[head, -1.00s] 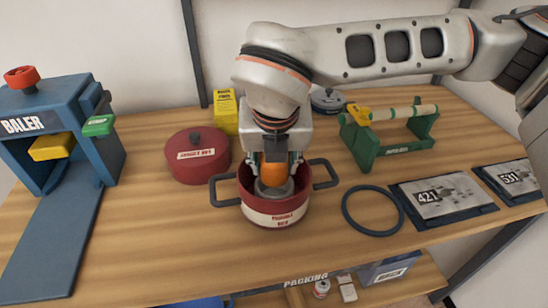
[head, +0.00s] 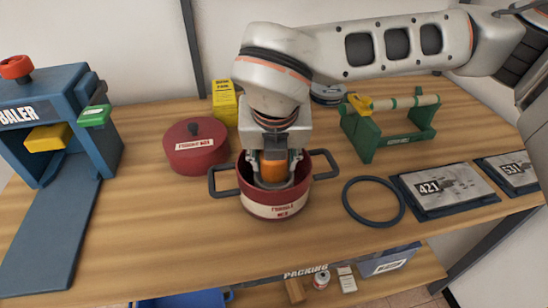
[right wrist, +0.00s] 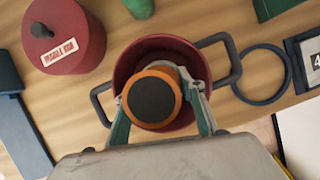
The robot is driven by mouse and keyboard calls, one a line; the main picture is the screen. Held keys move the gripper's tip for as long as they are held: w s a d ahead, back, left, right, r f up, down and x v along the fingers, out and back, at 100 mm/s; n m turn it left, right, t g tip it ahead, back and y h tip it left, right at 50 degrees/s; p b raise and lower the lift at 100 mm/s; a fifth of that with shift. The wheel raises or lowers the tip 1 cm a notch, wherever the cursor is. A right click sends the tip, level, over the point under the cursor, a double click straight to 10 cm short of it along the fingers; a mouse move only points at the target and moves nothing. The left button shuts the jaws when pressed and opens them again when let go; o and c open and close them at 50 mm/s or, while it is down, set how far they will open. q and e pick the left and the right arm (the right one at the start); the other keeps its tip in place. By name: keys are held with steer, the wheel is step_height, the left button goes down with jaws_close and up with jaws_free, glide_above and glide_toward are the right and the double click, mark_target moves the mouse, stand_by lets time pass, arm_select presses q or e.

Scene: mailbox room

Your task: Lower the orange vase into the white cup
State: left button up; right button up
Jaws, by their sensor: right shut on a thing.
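The orange vase (head: 273,167) is in my right gripper (head: 273,160), which is shut on it, fingers on both sides. In the right wrist view the vase (right wrist: 143,85) shows from above as an orange rim around a dark round top. It is at the mouth of a dark red two-handled pot (head: 274,207), partly inside it as seen from the head. A grey rounded form (head: 272,184) shows below the vase inside the pot; I cannot tell whether it is a cup or part of the vase. No clearly white cup shows. My left gripper is not in view.
A yellow box (head: 225,103) stands behind. A blue ring (head: 373,201), a green stand (head: 370,135) and dark panels (head: 446,187) are to the right. A blue baler (head: 50,120) is at the left.

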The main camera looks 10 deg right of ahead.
steer(key=shift+f, duration=0.5)
stand_by(0.3)
steer(key=o, duration=1.3)
steer(key=shift+r, duration=0.1)
